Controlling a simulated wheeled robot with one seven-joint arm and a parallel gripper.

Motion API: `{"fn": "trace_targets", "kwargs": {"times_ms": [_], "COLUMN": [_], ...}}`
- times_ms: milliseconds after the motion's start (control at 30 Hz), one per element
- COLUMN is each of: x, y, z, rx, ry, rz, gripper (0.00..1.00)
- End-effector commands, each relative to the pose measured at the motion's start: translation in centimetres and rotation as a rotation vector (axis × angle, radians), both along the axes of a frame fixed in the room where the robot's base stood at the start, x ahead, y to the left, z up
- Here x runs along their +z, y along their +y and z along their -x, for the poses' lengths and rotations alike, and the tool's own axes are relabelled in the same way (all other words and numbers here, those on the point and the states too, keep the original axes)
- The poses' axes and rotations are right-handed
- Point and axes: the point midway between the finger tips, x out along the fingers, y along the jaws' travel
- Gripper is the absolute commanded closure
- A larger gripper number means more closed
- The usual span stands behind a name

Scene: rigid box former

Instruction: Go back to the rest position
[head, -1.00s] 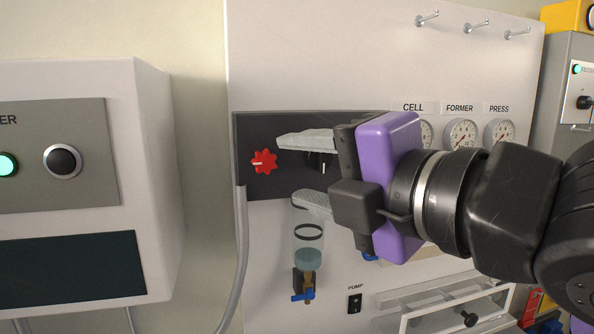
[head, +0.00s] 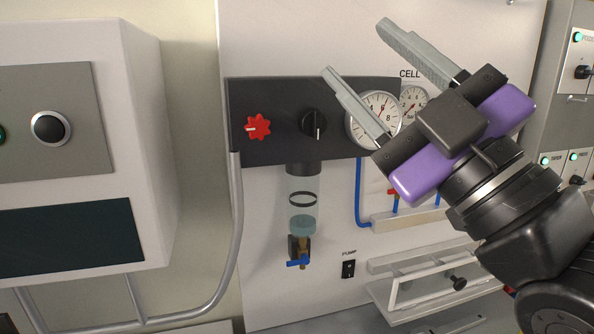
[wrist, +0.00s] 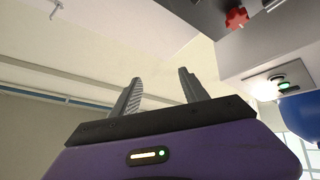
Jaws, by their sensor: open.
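My gripper (head: 362,50) is open and empty, with its two grey fingers spread wide and tilted up to the left. In the head view it is in front of the white panel, to the right of the black knob (head: 315,124) and above the small drawer. One finger overlaps the large gauge (head: 376,112) in the picture. In the wrist view the open fingers (wrist: 160,88) point up towards the ceiling with nothing between them.
The black unit carries a red knob (head: 257,127) and a clear filter bowl (head: 303,205). A white cabinet (head: 150,150) stands at the left. A drawer (head: 425,290) with a black knob is below. Grey control boxes (head: 575,120) are at the right.

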Motion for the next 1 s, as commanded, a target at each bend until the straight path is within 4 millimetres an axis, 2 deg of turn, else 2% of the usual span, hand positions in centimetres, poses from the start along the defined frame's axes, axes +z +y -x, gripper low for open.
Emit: {"fn": "trace_targets", "kwargs": {"times_ms": [100,300,567,767,1000], "x": [-2.6,-7.9,-16.7,-23.8,-31.8], "y": [-2.7,-6.7,-10.4,-12.0,-13.0], "z": [-0.3,-0.1,1.7,4.6,9.5], "rx": [0.017,0.015,-0.029,-0.084,-0.163], "ry": [0.045,0.106,0.198,0.281,0.403], "rz": [-0.181,-0.426,-0.655,-0.767,-0.833], "gripper": [0.48,0.48,0.48,0.48,0.48]}}
